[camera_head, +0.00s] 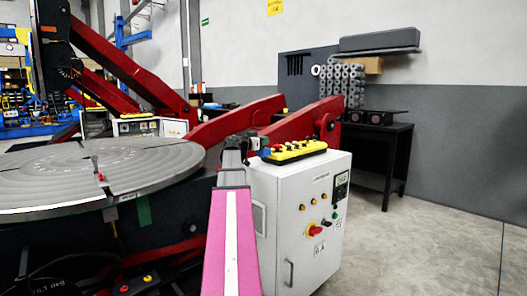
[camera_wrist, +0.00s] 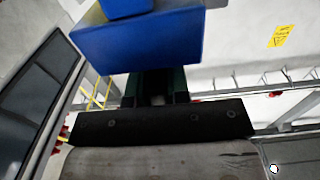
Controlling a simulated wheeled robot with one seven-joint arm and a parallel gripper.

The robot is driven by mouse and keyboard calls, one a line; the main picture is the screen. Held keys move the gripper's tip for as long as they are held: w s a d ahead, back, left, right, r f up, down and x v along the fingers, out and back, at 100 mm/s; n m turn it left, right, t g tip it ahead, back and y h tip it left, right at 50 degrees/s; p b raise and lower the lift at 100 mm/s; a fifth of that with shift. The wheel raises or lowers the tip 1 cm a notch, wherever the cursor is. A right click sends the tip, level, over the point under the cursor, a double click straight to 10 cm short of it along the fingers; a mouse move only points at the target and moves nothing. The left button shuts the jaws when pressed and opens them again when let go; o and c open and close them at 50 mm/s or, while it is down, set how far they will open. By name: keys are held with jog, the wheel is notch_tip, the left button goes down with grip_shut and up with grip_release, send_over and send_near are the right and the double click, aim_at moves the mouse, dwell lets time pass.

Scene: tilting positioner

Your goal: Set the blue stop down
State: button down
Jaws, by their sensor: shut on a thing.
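The blue stop (camera_wrist: 138,46) fills the upper middle of the wrist view as a blue block with a smaller blue part on top. My gripper (camera_wrist: 157,82) is shut on it, with dark green fingers meeting its lower side. The stop's far side and the exact grip are hidden.
A white control cabinet (camera_head: 300,215) with a yellow pendant (camera_head: 295,151) on top stands just right of my arm. Red positioner arms (camera_head: 235,122) rise behind. A black side table (camera_head: 385,140) stands at the wall. The floor at the right is clear.

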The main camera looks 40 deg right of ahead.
jog(key=shift+d+f, duration=0.1)
jog(key=shift+f, duration=1.95)
jog(key=shift+f, duration=0.1)
jog(key=c, duration=1.1)
grip_release()
jog(key=a, duration=1.2)
